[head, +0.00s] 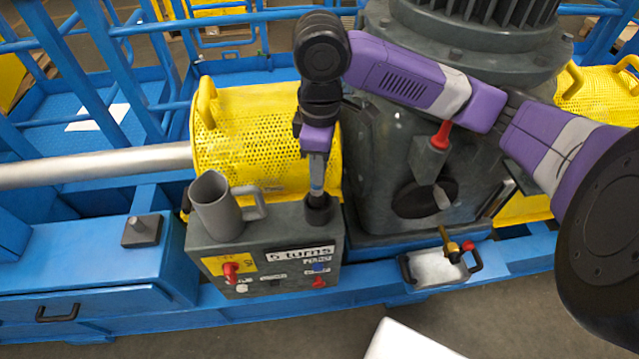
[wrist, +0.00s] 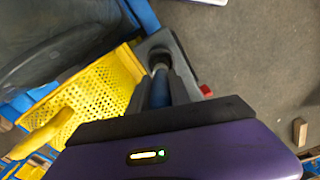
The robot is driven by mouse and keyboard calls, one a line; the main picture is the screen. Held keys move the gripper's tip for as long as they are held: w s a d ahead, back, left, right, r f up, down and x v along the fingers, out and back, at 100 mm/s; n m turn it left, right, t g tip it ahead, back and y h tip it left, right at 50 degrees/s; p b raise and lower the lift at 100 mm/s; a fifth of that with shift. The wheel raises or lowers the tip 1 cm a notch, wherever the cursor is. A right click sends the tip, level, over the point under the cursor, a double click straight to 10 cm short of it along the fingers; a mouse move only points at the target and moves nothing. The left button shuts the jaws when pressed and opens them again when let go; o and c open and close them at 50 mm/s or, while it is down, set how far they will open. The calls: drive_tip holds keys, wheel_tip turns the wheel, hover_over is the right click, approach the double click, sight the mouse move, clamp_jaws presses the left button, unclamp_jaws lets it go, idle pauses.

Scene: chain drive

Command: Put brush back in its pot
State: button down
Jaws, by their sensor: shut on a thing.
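My gripper (head: 317,172) points down above the right end of the grey control box and is shut on the brush (head: 316,190). In the wrist view the brush's blue handle (wrist: 160,88) shows between the two fingers. The brush stands about upright, and its lower end meets the small dark pot (head: 318,210) on top of the box. The pot's dark rim (wrist: 157,58) also shows in the wrist view. The bristles are hidden, and I cannot tell how deep the brush sits or whether it touches the bottom.
A grey mug (head: 218,207) stands left of the pot on the control box (head: 262,240). A yellow perforated guard (head: 255,135) is right behind, and the dark gearbox housing (head: 385,165) stands close on the right. An oil tray (head: 437,268) sits lower right.

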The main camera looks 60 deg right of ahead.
drive_tip(key=shift+f, duration=2.95)
drive_tip(key=c, duration=1.2)
unclamp_jaws()
